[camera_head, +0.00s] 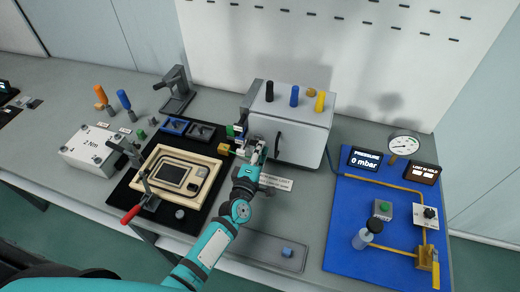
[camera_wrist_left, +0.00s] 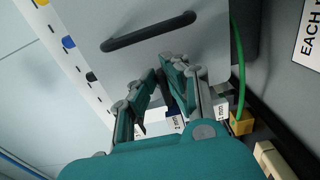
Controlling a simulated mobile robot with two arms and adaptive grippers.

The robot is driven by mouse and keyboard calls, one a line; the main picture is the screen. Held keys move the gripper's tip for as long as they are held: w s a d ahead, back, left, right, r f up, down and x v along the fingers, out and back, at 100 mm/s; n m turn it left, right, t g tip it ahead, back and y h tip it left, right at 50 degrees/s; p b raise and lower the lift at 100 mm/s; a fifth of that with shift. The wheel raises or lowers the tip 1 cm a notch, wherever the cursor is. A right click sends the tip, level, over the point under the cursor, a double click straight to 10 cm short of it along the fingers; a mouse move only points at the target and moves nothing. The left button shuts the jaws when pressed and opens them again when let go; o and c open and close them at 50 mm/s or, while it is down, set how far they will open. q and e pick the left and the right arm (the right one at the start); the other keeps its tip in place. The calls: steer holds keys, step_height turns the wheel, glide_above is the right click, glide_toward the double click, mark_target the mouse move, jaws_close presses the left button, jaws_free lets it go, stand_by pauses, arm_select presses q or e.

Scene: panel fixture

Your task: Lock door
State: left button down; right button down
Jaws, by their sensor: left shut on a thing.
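The door (camera_head: 304,148) is the pale grey front of a box, with a dark bar handle (camera_head: 278,142). It looks closed in the head view. My left gripper (camera_head: 258,148) is at the door's left side, left of the handle. In the left wrist view the door (camera_wrist_left: 190,55) faces me, with its handle (camera_wrist_left: 150,32) above the fingertips. My left gripper (camera_wrist_left: 162,72) has its fingers drawn together on a small part there, seemingly the door lock. The fingers mostly hide that part. My right gripper is not in view.
Several coloured pegs, including a blue one (camera_head: 294,96), stand on the box. A cream fixture plate (camera_head: 170,210) with a red-handled clamp lies left. A blue panel (camera_head: 350,215) with gauge and valve lies right. A grey tray (camera_head: 265,252) lies in front.

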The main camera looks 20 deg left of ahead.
arm_select(q)
steer(key=c, duration=1.4)
jaws_free()
steer(key=shift+s, duration=0.1)
steer(key=s, duration=1.1)
steer(key=shift+s+a, duration=0.15)
steer(key=shift+s, duration=0.25)
